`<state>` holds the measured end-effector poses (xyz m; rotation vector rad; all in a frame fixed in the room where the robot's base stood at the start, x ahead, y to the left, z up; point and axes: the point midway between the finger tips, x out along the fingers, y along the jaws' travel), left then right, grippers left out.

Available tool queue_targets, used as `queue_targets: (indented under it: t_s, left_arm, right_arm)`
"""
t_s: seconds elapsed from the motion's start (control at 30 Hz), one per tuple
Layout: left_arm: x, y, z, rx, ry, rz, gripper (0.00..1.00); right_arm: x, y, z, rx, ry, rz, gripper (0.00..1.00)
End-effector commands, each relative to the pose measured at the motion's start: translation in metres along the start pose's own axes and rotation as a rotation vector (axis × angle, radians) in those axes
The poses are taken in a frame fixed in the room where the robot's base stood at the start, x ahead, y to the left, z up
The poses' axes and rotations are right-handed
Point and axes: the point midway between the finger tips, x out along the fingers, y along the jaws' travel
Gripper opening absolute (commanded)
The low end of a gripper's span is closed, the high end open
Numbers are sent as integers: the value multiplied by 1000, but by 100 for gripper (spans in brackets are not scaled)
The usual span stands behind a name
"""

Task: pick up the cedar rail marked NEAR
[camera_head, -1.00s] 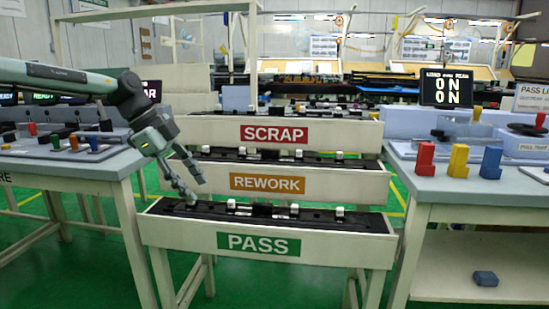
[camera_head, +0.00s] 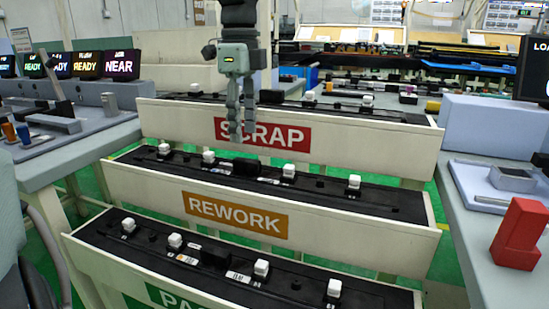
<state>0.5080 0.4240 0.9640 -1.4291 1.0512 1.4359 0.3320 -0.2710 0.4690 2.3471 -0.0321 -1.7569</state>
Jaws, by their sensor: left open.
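My left gripper (camera_head: 242,131) hangs fingers-down in front of the SCRAP board (camera_head: 290,137), covering part of its lettering. It is open, and nothing shows between its fingers. Dark rails with white blocks lie in the racks: one on the REWORK rack (camera_head: 330,190), one on the PASS rack (camera_head: 215,252), and one partly hidden on the SCRAP rack behind the gripper. Small labels on the rails are too small to read, so I cannot tell which is cedar. A screen (camera_head: 122,64) at left reads NEAR. My right gripper is out of view.
A bench (camera_head: 70,158) with a blue-grey fixture stands at left. A bench (camera_head: 480,250) at right carries a red block (camera_head: 519,234) and a grey fixture. The three racks step down toward me, with narrow gaps between them. More screens (camera_head: 47,64) stand at left.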

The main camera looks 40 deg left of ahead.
Motion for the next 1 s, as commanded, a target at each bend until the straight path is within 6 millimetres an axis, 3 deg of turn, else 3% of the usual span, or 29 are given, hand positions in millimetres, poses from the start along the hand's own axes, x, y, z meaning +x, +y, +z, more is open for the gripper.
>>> queue_targets:
  t_s: [0.17, 0.5, 0.7, 1.0]
  left_arm:
    - [7, 0, 0, 0, -1, 1, 43]
    - [48, 1, 0, 0, 0, 4, 43]
    - [74, 0, 1, 0, 0, 2, 43]
    - [78, 0, 1, 0, 0, -1, 41]
  right_arm:
    - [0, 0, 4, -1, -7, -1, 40]
    - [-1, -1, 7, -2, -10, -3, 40]
    - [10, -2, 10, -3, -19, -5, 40]
    - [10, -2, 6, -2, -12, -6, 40]
